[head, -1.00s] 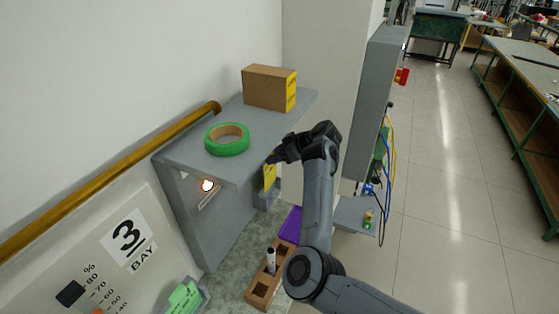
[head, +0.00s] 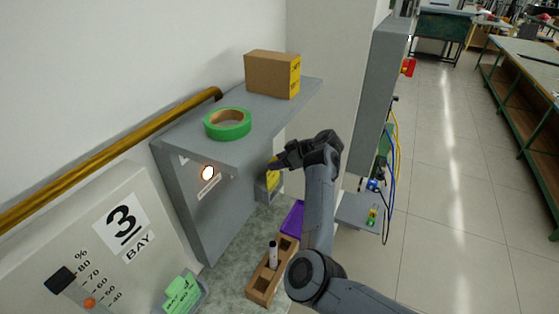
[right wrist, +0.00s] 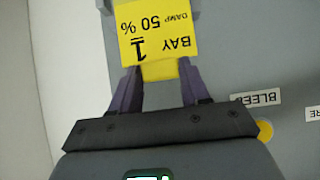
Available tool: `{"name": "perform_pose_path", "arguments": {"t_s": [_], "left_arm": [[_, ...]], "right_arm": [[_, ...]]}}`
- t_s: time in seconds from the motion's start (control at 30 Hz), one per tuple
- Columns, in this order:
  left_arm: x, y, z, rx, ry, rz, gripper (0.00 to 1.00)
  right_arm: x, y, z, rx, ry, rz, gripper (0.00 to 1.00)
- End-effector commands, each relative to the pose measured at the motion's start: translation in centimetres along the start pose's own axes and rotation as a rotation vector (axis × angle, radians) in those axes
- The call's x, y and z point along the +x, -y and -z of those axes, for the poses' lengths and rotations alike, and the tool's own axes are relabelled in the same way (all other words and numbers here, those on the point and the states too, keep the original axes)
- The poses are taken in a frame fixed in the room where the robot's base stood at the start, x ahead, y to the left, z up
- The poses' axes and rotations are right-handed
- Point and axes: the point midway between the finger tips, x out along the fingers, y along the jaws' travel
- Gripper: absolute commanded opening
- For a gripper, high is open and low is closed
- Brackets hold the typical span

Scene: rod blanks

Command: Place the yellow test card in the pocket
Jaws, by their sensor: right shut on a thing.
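The yellow test card (head: 272,179), printed "BAY 1 DAMP 50 %", is held by one edge in my right gripper (head: 276,163). In the right wrist view the card (right wrist: 160,32) sits between the two dark fingers of the gripper (right wrist: 158,72), its print upside down. In the head view the card's lower part overlaps the small grey pocket (head: 261,192) under the shelf. I cannot tell how far it is inside. In the right wrist view a pale grey piece lies at the card's far edge. My left gripper is not in view.
The grey shelf (head: 203,138) above carries a green tape roll (head: 228,124) and a cardboard box (head: 271,75). Below are a wooden block (head: 262,284) with a marker and a purple item (head: 293,217). Another holder with a green card (head: 182,294) is at lower left.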

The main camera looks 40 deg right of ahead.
Motion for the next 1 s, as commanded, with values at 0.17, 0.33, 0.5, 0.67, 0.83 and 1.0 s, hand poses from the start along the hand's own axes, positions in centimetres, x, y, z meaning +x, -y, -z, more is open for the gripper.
{"name": "perform_pose_path", "arguments": {"t_s": [0.17,0.33,0.5,0.67,0.83,1.0], "left_arm": [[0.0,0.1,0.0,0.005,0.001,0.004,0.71],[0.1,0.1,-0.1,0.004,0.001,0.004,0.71],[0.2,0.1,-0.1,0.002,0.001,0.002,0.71],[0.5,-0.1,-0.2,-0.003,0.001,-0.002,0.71],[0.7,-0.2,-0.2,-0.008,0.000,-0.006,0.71],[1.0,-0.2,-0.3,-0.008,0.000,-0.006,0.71]], "right_arm": [[0.0,0.0,0.0,0.000,0.000,0.000,0.00],[0.0,0.0,0.0,0.000,0.000,0.000,0.00],[0.2,0.0,-0.2,0.001,0.000,0.000,0.00],[0.4,0.0,-0.5,0.001,0.000,0.000,0.00],[0.6,0.0,-0.8,0.001,0.000,0.000,0.00],[0.8,0.0,-1.0,0.000,0.000,0.000,0.00]]}}
